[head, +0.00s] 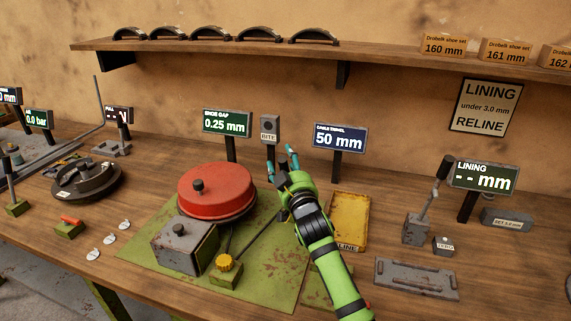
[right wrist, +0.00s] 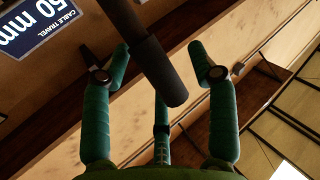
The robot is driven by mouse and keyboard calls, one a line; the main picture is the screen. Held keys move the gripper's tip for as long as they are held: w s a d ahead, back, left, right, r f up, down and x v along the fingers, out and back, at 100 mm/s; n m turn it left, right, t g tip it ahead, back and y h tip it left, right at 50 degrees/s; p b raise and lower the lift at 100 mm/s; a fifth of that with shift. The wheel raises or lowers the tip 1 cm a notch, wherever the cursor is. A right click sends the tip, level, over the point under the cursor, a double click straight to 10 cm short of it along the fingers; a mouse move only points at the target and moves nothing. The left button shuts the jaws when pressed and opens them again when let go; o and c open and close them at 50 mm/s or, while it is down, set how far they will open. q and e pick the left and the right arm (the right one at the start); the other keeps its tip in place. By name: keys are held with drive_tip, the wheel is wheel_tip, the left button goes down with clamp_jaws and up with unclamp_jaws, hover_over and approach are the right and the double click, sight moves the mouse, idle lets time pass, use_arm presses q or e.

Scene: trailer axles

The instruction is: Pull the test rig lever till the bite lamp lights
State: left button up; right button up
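My right gripper (head: 281,162) is over the green rig mat (head: 150,248), beside the red drum (head: 215,185). Its teal fingers are open and spread. In the right wrist view, a dark lever grip (right wrist: 160,70) lies between the spread fingers (right wrist: 165,60), with a visible gap on both sides. In the head view a thin lever rod (head: 253,236) rises from the mat toward this gripper; its upper end is hidden by the hand. The bite lamp (head: 269,126) sits on a grey post box behind the drum and looks dark. My left gripper is not in view.
The cable travel display (head: 339,138) reads 50 mm and the shoe gap display (head: 227,122) reads 0.25 mm. A yellow tray (head: 349,215) lies right of my right arm. A second lever (head: 434,190) stands farther right. A grey box (head: 184,246) stands before the drum.

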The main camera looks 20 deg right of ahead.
drive_tip(key=s+f, duration=0.1)
drive_tip(key=s, duration=1.1)
drive_tip(key=shift+f, duration=0.2)
drive_tip(key=shift+a, duration=0.1)
